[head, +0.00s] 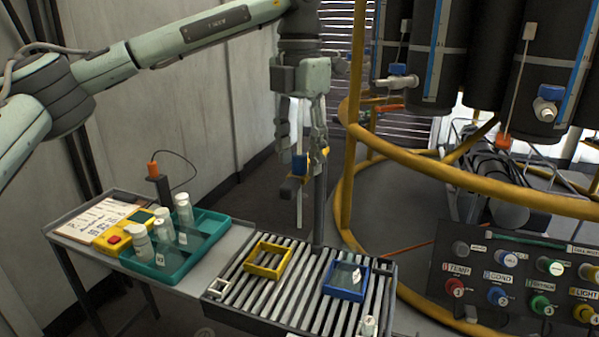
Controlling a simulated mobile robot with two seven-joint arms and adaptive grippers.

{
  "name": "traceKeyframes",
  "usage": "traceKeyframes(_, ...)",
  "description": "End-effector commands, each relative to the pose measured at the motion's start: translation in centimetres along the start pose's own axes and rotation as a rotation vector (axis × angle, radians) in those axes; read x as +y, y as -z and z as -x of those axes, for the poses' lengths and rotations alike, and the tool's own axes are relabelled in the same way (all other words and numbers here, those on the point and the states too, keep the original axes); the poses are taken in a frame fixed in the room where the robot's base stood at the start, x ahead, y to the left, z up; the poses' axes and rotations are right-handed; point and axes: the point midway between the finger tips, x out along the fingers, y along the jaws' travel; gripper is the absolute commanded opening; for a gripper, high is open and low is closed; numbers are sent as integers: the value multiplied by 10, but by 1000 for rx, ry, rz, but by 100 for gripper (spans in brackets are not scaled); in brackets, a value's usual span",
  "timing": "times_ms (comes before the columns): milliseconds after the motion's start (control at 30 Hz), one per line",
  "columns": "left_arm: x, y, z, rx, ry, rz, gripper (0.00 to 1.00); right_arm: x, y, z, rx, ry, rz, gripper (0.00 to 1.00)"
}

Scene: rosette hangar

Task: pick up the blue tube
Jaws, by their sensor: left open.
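My left gripper (300,155) hangs pointing down at the upper middle of the head view, with its fingers apart. Between the fingers is a thin pale upright rod or tube with a blue collar (299,164); it is the only blue tube-like thing near my gripper. I cannot tell whether the fingers touch it. Its thin lower end (299,210) hangs below a dark and yellow clamp (291,188) beside a grey post (318,215). My right gripper is not in view.
A slatted bench (300,300) holds a yellow frame (268,261), a blue tray (346,281) and small items. A teal tray (205,238) with white-capped bottles stands to the left. A yellow railing (348,150), dark cylinders (510,60) and a knob panel (480,270) are at the right.

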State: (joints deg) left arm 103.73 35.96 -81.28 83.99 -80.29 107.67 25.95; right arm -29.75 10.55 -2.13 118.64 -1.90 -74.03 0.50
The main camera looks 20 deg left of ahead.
Motion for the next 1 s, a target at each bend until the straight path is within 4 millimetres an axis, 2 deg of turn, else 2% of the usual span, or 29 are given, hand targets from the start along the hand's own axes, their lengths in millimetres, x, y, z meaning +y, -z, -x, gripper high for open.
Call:
traceKeyframes(133, 0, 0, 0, 0, 0, 0, 46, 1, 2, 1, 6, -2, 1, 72)
traceKeyframes(467, 0, 0, 0, 0, 0, 0, 5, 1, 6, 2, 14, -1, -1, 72)
traceKeyframes(767, 0, 0, 2, -1, 0, 0, 4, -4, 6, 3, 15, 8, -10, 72)
traceKeyframes(1000, 0, -1, 22, -3, 0, 0, 4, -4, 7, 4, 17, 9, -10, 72)
